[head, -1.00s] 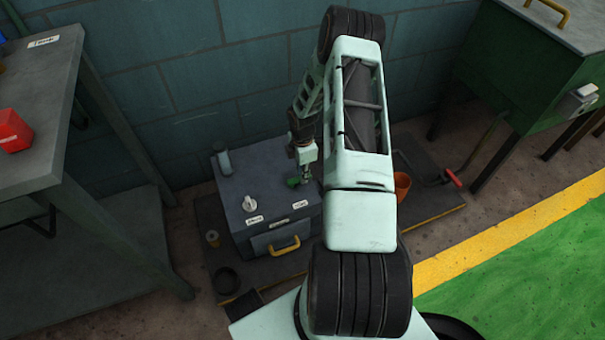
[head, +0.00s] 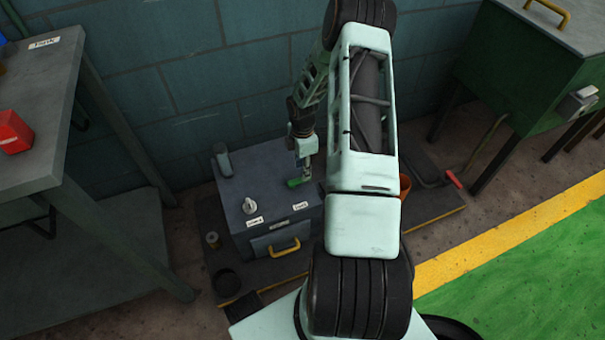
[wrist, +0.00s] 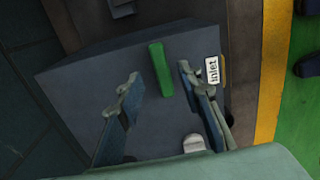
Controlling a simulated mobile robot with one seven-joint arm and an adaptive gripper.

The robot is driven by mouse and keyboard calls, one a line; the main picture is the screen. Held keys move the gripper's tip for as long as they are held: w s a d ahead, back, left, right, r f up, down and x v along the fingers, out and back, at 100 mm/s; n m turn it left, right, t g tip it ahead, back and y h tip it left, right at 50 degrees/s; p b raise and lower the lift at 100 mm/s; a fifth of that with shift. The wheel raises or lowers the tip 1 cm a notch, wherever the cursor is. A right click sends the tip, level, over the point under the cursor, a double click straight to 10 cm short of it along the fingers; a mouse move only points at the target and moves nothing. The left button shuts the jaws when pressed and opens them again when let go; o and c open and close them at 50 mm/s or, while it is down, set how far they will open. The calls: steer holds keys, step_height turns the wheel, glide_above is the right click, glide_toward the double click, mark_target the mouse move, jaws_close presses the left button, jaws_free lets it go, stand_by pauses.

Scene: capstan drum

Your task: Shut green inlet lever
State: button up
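The green inlet lever (head: 295,182) sits on top of a dark grey box (head: 262,183), near its right side. In the wrist view the green lever (wrist: 161,69) is a straight bar, beside a white label reading "Inlet" (wrist: 212,70). My gripper (head: 305,174) is above the box, close to the lever in the head view. In the wrist view my gripper (wrist: 157,80) is open, with one finger on each side of the lever's near end. A gap shows between the lever and each finger; whether it lies at fingertip depth I cannot tell.
A pale grey knob (head: 249,206) stands on the same box, and a yellow handle (head: 284,248) is on its front. An orange pot (head: 405,186) is to the right. A grey table (head: 40,110) with a red block (head: 14,132) stands at left.

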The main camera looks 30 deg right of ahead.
step_height(320, 180, up, 8)
steer(key=shift+f, duration=0.1)
stand_by(0.6)
